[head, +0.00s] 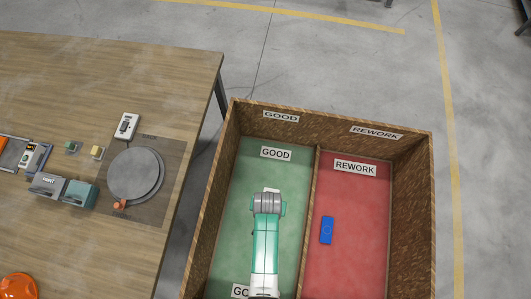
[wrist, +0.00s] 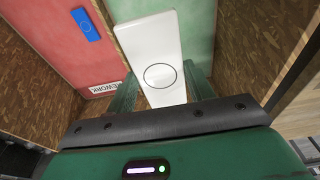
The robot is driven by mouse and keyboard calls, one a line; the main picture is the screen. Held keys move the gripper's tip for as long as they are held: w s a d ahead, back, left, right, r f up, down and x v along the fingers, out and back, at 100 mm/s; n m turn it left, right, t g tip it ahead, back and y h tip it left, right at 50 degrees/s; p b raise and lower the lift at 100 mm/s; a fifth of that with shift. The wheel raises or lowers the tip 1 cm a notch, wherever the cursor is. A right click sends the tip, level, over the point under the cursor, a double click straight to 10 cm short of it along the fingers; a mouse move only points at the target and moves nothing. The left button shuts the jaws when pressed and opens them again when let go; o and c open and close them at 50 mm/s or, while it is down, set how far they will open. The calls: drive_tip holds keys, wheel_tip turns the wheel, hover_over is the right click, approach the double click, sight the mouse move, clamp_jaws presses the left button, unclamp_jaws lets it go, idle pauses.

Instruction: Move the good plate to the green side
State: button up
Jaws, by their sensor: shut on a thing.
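A white plate (wrist: 156,52) with a thin black circle is in the wrist view, between the green fingers of my gripper (wrist: 161,92), which is shut on it. In the head view my arm is over the green side (head: 240,199) of the bin, and it hides the plate there. In the wrist view the plate is in front of the green floor (wrist: 198,30), close to the divider. I cannot tell whether the plate touches the floor.
The red rework side (head: 354,250) lies right of the divider (head: 307,208) and holds a blue plate (head: 327,230). Tall chipboard walls (head: 410,190) surround the bin. A wooden table (head: 75,105) at left carries a grey round turntable (head: 134,174) and several small items.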

wheel_tip(320, 180, down, 39)
drive_tip(key=b, duration=3.7)
drive_tip(key=shift+r, duration=0.1)
drive_tip(key=shift+f+b, duration=0.35)
drive_tip(key=shift+b, duration=0.1)
drive_tip(key=shift+f+b, duration=0.35)
drive_tip(key=shift+f, duration=0.3)
drive_tip(key=o, duration=1.2)
drive_tip(key=shift+c, duration=0.2)
drive_tip(key=shift+r, duration=0.1)
wheel_tip(320, 180, up, 8)
drive_tip(key=s+p, duration=0.1)
drive_tip(key=p, duration=0.4)
drive_tip(key=shift+f, duration=0.2)
